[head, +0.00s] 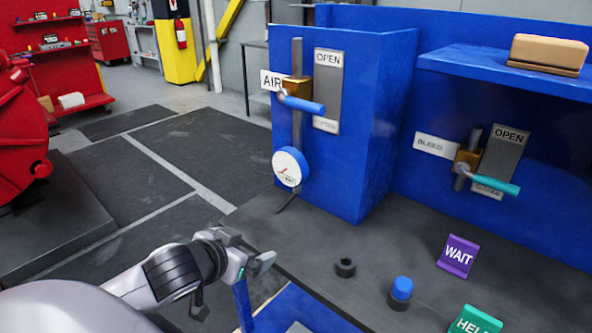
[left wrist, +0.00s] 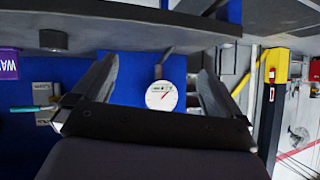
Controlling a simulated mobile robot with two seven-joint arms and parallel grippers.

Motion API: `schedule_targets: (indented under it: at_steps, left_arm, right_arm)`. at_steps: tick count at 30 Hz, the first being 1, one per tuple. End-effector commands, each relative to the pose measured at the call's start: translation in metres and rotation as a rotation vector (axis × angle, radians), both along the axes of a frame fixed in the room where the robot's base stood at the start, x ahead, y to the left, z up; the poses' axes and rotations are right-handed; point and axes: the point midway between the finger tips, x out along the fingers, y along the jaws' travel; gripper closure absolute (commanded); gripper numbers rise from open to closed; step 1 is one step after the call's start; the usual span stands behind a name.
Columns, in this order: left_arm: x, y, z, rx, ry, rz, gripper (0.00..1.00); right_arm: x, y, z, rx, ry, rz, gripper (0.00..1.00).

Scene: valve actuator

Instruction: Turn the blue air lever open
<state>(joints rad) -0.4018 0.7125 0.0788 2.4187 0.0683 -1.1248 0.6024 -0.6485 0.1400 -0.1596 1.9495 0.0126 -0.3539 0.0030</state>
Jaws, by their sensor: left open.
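The blue air lever (head: 303,104) sticks out to the right from a brass valve body (head: 296,88) on a vertical grey pipe. It lies roughly level, across the pipe. An AIR label (head: 271,80) is to its left, and a grey plate marked OPEN (head: 328,70) is behind it; the plate's lower label is partly hidden. My left gripper (head: 258,262) is open and empty, well below the lever and to its left, near the table edge. In the left wrist view its spread fingers (left wrist: 157,85) frame a round gauge (left wrist: 162,96); the air lever is not visible there. My right gripper is not in view.
The white-faced gauge (head: 288,167) hangs below the air valve. A teal bleed lever (head: 495,185) is on the right panel.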

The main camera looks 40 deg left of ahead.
Motion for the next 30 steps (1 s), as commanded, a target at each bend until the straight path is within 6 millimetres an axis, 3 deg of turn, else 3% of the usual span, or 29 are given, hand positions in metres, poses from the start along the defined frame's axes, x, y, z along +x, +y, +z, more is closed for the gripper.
schedule_targets:
  at_steps: [1, 6, 9, 13, 19, 30]
  left_arm:
    - [0.016, 0.009, 0.026, 0.01, -0.083, -0.009, 0.0]
    - [0.056, 0.019, 0.111, -0.024, -0.331, -0.066, 0.0]
    - [0.071, 0.015, 0.157, -0.053, -0.444, -0.121, 0.0]
    - [0.08, 0.006, 0.202, -0.087, -0.541, -0.189, 0.0]
    - [0.084, -0.004, 0.233, -0.118, -0.599, -0.243, 0.0]
    - [0.094, -0.007, 0.236, -0.125, -0.605, -0.251, 0.0]
  right_arm:
    - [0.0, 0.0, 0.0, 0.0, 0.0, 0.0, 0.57]
    - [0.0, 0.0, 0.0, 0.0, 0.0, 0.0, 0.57]
    - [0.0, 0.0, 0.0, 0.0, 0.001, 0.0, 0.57]
    - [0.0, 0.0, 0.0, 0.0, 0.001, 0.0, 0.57]
    - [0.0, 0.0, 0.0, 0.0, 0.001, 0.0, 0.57]
    - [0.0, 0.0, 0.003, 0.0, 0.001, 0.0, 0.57]
